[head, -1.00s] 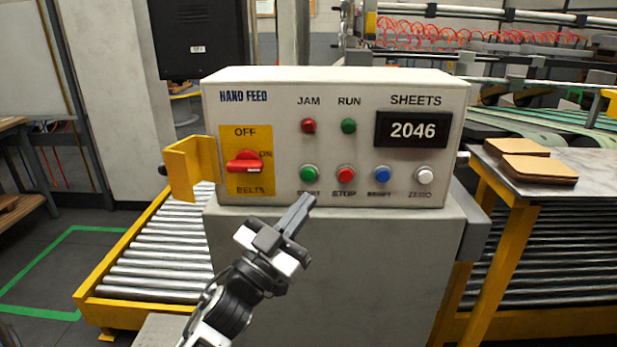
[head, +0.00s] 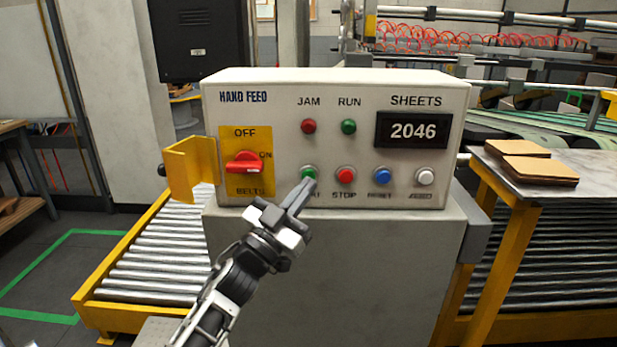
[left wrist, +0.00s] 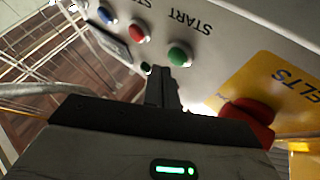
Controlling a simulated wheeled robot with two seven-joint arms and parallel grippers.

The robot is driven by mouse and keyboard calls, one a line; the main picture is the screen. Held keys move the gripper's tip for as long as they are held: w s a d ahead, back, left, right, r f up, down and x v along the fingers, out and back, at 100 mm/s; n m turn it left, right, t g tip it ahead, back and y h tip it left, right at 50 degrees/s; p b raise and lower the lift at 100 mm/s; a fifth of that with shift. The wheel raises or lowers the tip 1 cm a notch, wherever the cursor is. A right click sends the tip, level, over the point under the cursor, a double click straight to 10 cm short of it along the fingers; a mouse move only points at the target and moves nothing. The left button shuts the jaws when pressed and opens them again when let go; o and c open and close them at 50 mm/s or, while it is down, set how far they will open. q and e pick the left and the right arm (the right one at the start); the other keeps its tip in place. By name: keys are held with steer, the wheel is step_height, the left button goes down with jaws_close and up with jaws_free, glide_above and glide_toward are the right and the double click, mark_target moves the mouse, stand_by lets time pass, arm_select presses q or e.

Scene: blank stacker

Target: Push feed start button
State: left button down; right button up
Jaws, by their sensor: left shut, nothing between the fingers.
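The green start button (head: 309,172) sits at the left end of the lower button row on the white HAND FEED control box (head: 285,115). In the left wrist view the green button (left wrist: 180,55) shows beside the printed word START. My left gripper (head: 306,186) is shut and empty, its tip just below the green button in the head view and covering part of its label. In the left wrist view the fingertips (left wrist: 166,72) are close to the button's lower edge. I cannot tell whether they touch it. My right gripper is not in view.
The red stop (head: 345,175), blue (head: 382,175) and white (head: 425,176) buttons lie to the right. A red belts switch (head: 244,163) on a yellow plate is to the left, by a yellow guard (head: 190,168). The display (head: 413,130) reads 2046.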

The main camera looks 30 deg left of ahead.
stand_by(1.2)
arm_select(q)
steer(key=shift+w, duration=0.1)
stand_by(0.4)
steer(key=shift+w+a, duration=0.2)
steer(key=shift+w, duration=0.05)
